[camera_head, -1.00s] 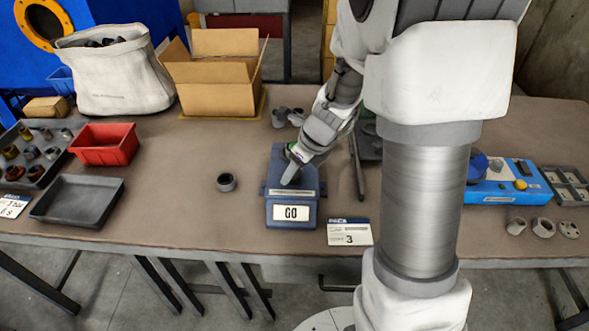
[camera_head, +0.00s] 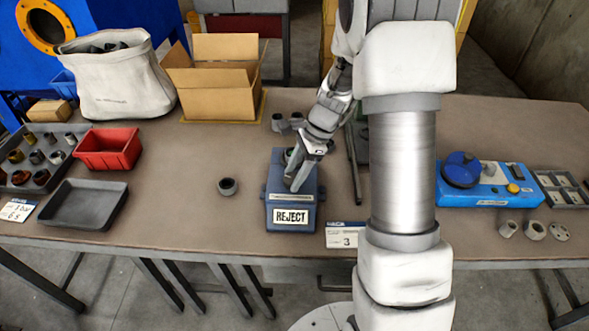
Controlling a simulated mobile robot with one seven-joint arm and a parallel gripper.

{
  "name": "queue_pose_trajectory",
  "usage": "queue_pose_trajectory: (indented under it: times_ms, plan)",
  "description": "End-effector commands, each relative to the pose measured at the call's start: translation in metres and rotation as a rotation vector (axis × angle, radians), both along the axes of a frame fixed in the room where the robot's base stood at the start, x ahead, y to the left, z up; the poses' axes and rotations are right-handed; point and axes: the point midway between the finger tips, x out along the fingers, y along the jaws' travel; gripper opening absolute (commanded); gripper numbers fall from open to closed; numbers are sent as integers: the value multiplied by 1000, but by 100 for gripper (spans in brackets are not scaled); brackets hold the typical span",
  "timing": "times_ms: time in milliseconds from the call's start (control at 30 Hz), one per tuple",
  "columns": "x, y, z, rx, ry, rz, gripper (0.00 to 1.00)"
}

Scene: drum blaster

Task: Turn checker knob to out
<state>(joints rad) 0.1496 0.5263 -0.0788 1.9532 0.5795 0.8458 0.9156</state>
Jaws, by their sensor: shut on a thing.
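The checker (camera_head: 277,214), a blue-grey box, stands on the bench with a plate at its front that reads REJECT. My gripper (camera_head: 296,182) reaches down onto its top from the upper right. Its jaws are shut on the checker knob, which is mostly hidden behind them. Small markings on the checker's top are too small to read.
A red bin (camera_head: 109,149), a dark tray (camera_head: 83,203) and an open carton (camera_head: 213,100) stand left. A blue device (camera_head: 488,186) stands at the right.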

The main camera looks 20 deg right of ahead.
Motion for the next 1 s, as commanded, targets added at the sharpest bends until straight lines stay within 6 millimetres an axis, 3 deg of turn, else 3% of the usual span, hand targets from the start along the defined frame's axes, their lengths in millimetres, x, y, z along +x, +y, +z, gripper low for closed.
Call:
queue_pose_trajectory:
  times_ms: [1000]
  plan:
    - [5, 3, 1, -1, 0, 967, 1]
